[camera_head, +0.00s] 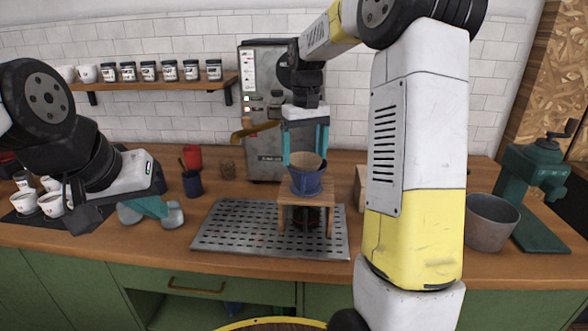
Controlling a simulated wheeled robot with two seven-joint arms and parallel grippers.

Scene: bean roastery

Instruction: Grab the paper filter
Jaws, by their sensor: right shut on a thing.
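The paper filter (308,160) is a beige cone. It sits in the top of a blue dripper (307,184) on a small wooden stand. My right gripper (306,160) points down from above, with a teal finger on either side of the filter, and is shut on it. The filter's lower part is hidden inside the dripper. My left gripper (151,214) is open and empty over the counter at the left, its grey fingertips apart.
The wooden stand (284,202) rests on a perforated metal tray (225,228). A dark blue cup (192,184) and a red cup (192,157) stand behind left. A grey bin (491,224) and a green grinder (530,170) are at right. A machine (262,110) stands behind.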

